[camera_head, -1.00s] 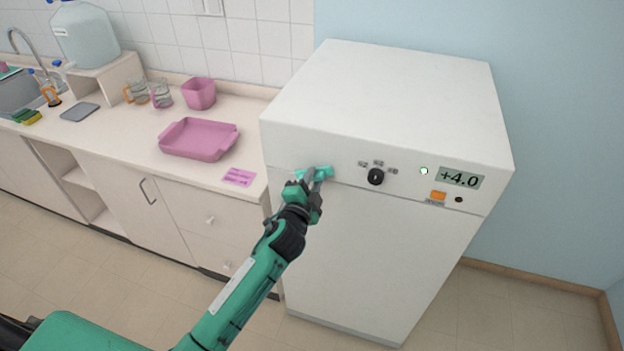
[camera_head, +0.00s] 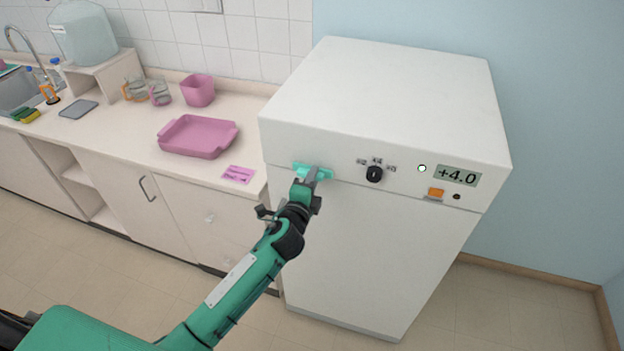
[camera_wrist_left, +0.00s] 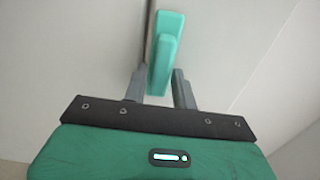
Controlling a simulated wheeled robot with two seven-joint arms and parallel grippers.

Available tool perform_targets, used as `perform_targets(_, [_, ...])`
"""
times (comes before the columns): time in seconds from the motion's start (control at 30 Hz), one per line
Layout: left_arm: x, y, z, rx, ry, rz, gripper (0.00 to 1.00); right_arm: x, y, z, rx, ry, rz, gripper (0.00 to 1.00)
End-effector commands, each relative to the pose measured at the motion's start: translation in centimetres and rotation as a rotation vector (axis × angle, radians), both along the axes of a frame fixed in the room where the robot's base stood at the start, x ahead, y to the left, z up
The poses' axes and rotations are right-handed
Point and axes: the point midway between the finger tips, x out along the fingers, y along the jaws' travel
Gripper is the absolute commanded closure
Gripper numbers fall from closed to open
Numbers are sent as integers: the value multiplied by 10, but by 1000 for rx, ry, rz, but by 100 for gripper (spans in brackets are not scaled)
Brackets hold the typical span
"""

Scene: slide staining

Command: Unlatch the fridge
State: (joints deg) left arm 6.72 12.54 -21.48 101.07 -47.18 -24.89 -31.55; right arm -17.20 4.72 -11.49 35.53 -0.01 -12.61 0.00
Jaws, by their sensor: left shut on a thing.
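The white fridge (camera_head: 370,250) stands on the right with its door flush against the body. A teal latch (camera_head: 302,168) sits on its front near the upper left, at the seam under the control panel. My left gripper (camera_head: 312,178) is at the latch and covers part of it. In the left wrist view the teal latch (camera_wrist_left: 165,52) lies between the two grey fingers of the gripper (camera_wrist_left: 160,84), which is shut on it. The contact itself is partly hidden. My right gripper is not in view.
The fridge panel has a black knob (camera_head: 374,174), an orange button (camera_head: 435,194) and a display (camera_head: 457,176) reading +4.0. Left of it, the counter holds a pink tray (camera_head: 198,152), a pink bin (camera_head: 198,90) and glass beakers. Floor in front is clear.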

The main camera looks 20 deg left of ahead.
Motion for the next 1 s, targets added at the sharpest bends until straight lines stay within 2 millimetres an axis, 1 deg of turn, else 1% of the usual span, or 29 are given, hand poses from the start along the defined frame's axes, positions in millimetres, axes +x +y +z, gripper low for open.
perform_targets(0.27, [0,0,-1,4,1,0,96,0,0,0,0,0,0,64])
perform_targets(0.3, [0,0,-1,4,1,0,69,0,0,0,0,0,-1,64])
perform_targets(0.33, [0,0,-1,4,1,0,63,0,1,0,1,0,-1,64])
perform_targets(0.37, [0,0,-1,4,1,0,62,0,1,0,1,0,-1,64])
perform_targets(0.6, [0,0,-1,2,1,0,62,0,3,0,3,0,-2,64])
perform_targets(0.73, [-6,0,-2,2,0,0,62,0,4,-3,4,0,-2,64])
perform_targets(0.87, [-23,1,-4,3,0,-1,62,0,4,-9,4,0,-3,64])
perform_targets(1.0, [-51,2,-5,1,1,-2,62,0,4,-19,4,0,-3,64])
